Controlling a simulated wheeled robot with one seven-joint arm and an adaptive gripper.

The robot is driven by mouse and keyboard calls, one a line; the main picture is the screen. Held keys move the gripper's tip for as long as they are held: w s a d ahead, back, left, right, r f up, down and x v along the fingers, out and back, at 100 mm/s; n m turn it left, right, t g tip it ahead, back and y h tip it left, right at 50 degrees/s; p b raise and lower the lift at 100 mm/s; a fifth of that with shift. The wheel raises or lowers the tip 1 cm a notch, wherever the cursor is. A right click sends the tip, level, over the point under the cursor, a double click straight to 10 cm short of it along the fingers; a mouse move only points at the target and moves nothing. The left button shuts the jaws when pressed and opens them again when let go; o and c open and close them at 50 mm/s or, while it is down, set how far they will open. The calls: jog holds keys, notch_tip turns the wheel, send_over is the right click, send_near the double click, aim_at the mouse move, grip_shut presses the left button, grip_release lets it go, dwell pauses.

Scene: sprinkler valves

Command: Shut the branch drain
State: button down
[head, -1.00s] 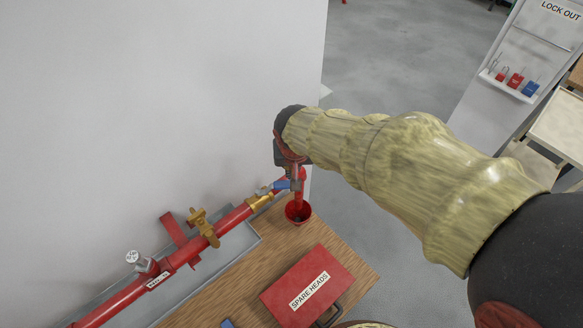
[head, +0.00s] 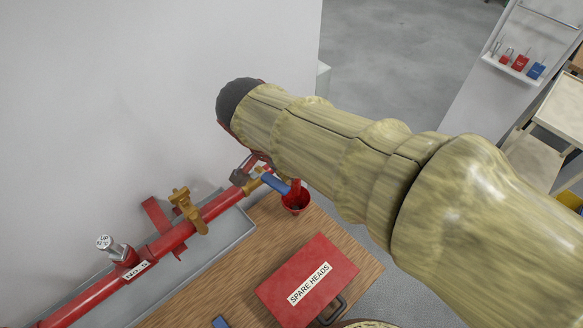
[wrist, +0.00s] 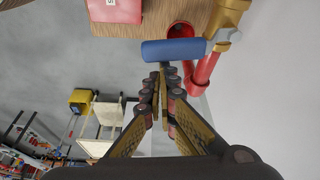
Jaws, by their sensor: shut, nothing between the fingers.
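The branch drain is a brass valve (head: 252,187) with a blue lever (head: 275,183), near the right end of the red pipe. In the head view the lever slants down to the right, roughly across the pipe line. In the wrist view the blue lever (wrist: 172,50) extends left from the brass valve body (wrist: 230,20). My gripper (wrist: 164,68) is shut and empty, with its fingertips right at the lever's near side; I cannot tell whether they touch. My arm hides most of the gripper in the head view.
A red cup (head: 297,206) stands beneath the drain outlet. Along the red pipe (head: 85,300) are a brass yellow-handled valve (head: 186,208) and a labelled fitting (head: 122,252). A red SPARE HEADS case (head: 305,278) lies on the wooden bench (head: 250,240). The wall is close behind.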

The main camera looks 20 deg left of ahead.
jog(key=shift+s+a+b, duration=0.1)
jog(key=shift+s+b, duration=0.35)
jog(key=shift+s, duration=0.4)
jog(key=w+d, duration=0.2)
jog(key=w, duration=0.2)
jog(key=v, duration=1)
jog(key=shift+s+a, duration=0.15)
jog(key=shift+a, duration=0.2)
